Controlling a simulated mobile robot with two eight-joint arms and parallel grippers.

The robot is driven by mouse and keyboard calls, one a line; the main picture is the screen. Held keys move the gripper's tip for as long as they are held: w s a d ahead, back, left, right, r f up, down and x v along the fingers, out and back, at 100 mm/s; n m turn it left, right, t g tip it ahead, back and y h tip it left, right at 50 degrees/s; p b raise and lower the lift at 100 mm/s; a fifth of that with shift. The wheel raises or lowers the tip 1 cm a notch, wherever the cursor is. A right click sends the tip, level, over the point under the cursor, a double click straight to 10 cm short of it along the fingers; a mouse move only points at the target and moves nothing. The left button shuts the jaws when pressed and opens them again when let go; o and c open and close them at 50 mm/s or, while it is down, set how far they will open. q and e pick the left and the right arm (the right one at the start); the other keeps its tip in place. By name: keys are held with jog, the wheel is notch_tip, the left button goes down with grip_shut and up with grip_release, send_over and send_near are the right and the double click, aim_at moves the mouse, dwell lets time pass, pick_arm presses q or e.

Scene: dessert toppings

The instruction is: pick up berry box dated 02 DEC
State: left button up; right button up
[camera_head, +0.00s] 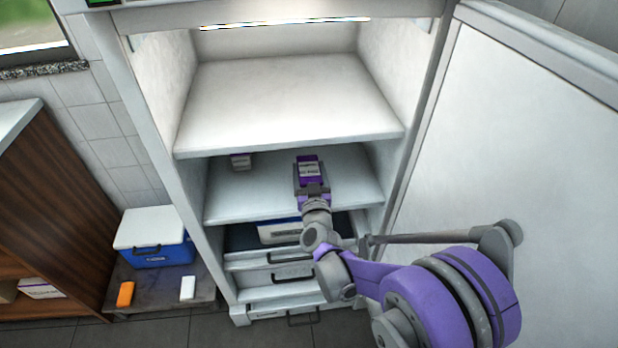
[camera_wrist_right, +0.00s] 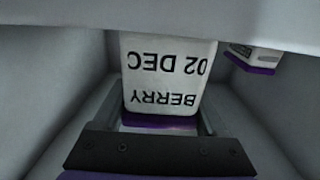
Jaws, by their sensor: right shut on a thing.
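The berry box (camera_wrist_right: 170,75) fills the middle of the right wrist view. Its white label reads "BERRY" and "02 DEC", upside down in that view, and a purple edge shows below it. My right gripper (camera_wrist_right: 162,130) is shut on this box, with a finger at either side. In the head view my right gripper (camera_head: 311,183) reaches into the open fridge at the second shelf, with the box (camera_head: 309,168) at its tip. I cannot tell whether the box touches the shelf. My left gripper is not in view.
A second purple and white box (camera_head: 241,161) stands further left on the same shelf (camera_head: 240,200); it also shows in the right wrist view (camera_wrist_right: 254,57). The upper shelf (camera_head: 290,100) is empty and overhangs. The fridge door (camera_head: 530,150) stands open at right. A blue cooler (camera_head: 155,240) is outside, left.

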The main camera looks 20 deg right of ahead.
grip_shut()
jog(key=shift+r, duration=0.15)
